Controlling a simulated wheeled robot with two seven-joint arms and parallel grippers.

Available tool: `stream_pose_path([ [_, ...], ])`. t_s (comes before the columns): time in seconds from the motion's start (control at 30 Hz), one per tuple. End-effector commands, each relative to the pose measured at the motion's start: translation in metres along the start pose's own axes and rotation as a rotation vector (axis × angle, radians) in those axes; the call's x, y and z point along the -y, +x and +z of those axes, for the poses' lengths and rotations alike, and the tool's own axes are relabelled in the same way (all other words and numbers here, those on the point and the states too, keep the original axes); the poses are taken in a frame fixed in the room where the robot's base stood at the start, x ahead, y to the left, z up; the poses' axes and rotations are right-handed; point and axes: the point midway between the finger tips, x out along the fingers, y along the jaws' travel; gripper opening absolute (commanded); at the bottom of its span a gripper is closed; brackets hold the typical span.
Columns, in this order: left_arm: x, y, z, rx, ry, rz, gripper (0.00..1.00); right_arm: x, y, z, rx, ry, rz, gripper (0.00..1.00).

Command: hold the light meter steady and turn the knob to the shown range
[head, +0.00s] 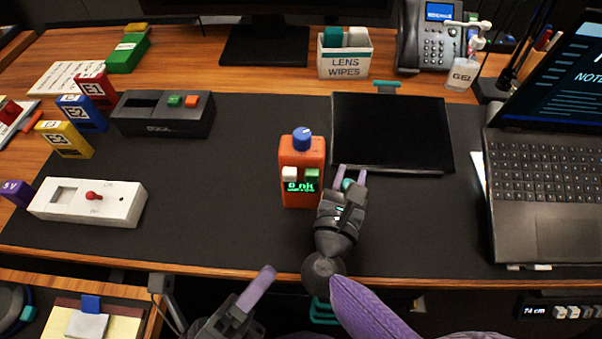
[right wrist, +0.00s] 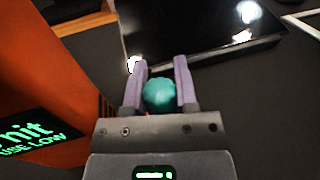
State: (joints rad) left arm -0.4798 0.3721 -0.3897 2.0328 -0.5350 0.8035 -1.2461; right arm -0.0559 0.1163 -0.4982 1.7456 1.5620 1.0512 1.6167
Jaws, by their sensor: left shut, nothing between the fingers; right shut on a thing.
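The light meter (head: 301,185) is an upright orange box on the dark desk mat. A blue knob (head: 302,139) sits on top. A white and a green block sit on its front above a green-lit display (head: 301,187); in the right wrist view the display (right wrist: 32,137) reads "nit" and "USE LOW". My right gripper (head: 351,176) is just right of the meter, its purple fingers shut on a teal ball (right wrist: 159,94). I cannot tell whether the ball is attached to the meter. My left gripper (head: 264,278) is shut and empty, low before the desk's front edge.
A dark flat panel (head: 390,130) lies behind my right gripper, with a laptop (head: 545,180) at right. A white box with a red lever (head: 92,200), a black box (head: 160,125) and several coloured blocks stand at left.

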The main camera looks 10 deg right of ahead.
Motion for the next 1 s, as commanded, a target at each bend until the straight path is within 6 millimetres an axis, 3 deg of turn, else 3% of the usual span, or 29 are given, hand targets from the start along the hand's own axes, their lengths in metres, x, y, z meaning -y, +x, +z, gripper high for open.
stream_pose_path([
  [0.6, 0.000, 0.000, 0.000, 0.000, 0.000, 0.000, 0.00, 0.000, 0.000, 0.000, 0.000, 0.000, 0.000, 0.00],
  [0.77, -0.003, 0.013, 0.002, -0.005, -0.108, 0.032, 0.34, 0.000, 0.000, 0.000, 0.000, 0.000, 0.000, 0.00],
  [0.93, -0.009, 0.061, 0.009, 0.063, -0.614, 0.182, 0.70, 0.000, 0.000, 0.000, 0.000, 0.000, 0.000, 0.00],
  [1.0, -0.008, 0.078, 0.015, 0.152, -0.861, 0.235, 0.71, 0.000, 0.000, 0.000, 0.000, 0.000, 0.000, 0.00],
])
